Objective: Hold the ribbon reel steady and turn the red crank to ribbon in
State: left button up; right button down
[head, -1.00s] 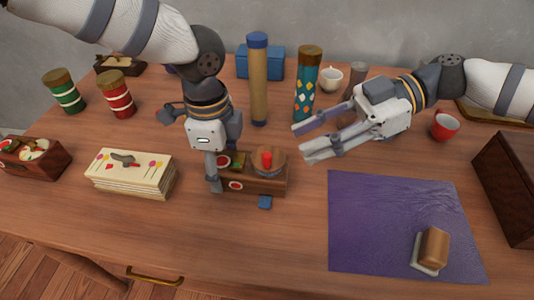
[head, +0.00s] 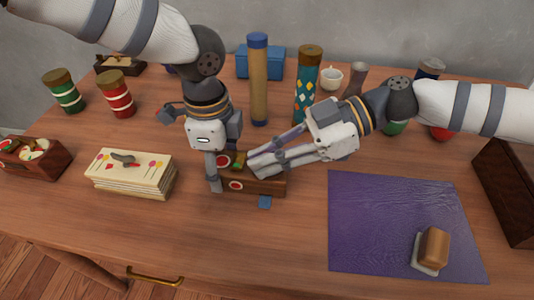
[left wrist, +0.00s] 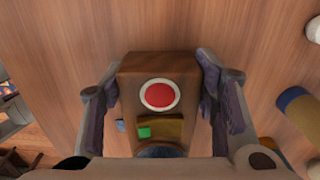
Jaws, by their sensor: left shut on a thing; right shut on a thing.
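The ribbon reel is a small wooden box (head: 262,187) with a red round badge on its side, standing on the table at the middle of the head view. A short blue ribbon end (head: 264,203) lies at its front. My left gripper (head: 217,176) is shut on the box's left part; the left wrist view shows the box (left wrist: 151,64) between its two fingers. My right gripper (head: 260,164) reaches over the box from the right, shut at the crank's place. Its fingers hide the red crank and the round top.
A stack of cards (head: 130,182) lies to the left, and a purple mat (head: 375,220) with a wood-handled block (head: 434,246) to the right. Tall tubes (head: 258,85), a blue box (head: 275,62) and a white cup (head: 331,78) stand behind. The front of the table is clear.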

jog(key=m+t, duration=0.2)
jog(key=a+m+t, duration=0.1)
jog(key=m+t, duration=0.1)
jog(key=t, duration=0.1)
jog(key=m+t, duration=0.2)
jog(key=shift+w+a+m+t+h, duration=0.1)
jog(key=shift+a+m+t+h, duration=0.05)
jog(key=shift+m+t+h, duration=0.2)
jog(key=m+t, duration=0.1)
jog(key=m+t+h, duration=0.2)
jog(key=shift+w+a+m+t+h, duration=0.25)
jog(key=shift+w+m+t, duration=0.05)
jog(key=shift+m+t, duration=0.05)
jog(key=shift+w+m+t+h, duration=0.15)
jog(key=shift+m+t+h, duration=0.45)
jog(key=shift+m+t, duration=0.15)
jog(key=shift+w+f+m+h, duration=0.1)
jog(key=shift+m+h, duration=0.2)
jog(key=shift+m, duration=0.05)
jog(key=c, duration=1.6)
grip_release()
jog(key=shift+d, duration=0.1)
